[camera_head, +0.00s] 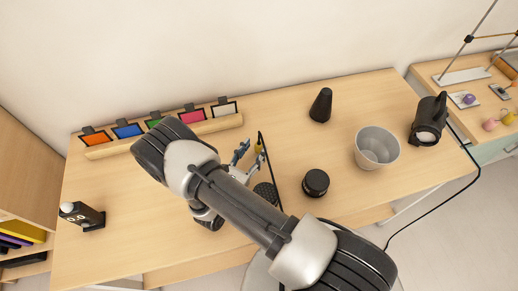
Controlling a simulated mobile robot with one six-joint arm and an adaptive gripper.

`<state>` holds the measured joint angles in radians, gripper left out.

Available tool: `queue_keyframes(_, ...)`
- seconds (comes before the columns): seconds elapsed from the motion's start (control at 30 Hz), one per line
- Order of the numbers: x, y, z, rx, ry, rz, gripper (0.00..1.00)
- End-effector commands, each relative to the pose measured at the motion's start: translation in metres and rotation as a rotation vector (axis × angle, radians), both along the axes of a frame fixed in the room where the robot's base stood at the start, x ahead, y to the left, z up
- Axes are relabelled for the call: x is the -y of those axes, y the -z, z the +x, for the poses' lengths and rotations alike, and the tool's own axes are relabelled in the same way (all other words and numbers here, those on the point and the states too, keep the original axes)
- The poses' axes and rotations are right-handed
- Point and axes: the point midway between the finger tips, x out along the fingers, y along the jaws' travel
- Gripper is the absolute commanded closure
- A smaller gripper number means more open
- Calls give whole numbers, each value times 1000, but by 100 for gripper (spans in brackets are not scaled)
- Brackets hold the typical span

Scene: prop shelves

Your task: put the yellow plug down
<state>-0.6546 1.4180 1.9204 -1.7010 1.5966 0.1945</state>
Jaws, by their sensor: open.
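I cannot tell whether the plug touches the fingers or the tabletop. A dark perforated piece (266,190) lies just below the plug in the picture, partly hidden by my arm.
A black cone (321,105), a black round jar (315,183), a grey bucket (377,148) and a black lamp-like object (429,120) stand to the right. A wooden bar with several coloured cards (165,135) lies behind. A black scale-like box (82,215) stands left.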

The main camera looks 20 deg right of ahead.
Motion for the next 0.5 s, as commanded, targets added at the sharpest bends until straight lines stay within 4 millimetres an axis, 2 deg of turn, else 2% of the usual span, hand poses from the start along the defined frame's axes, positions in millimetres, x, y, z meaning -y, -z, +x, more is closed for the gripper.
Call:
queue_keyframes(0.07,0,16,0,-1,1,-1,55)
queue_keyframes(0.33,17,10,16,1,4,0,55)
queue_keyframes(0.5,37,11,35,2,8,1,55)
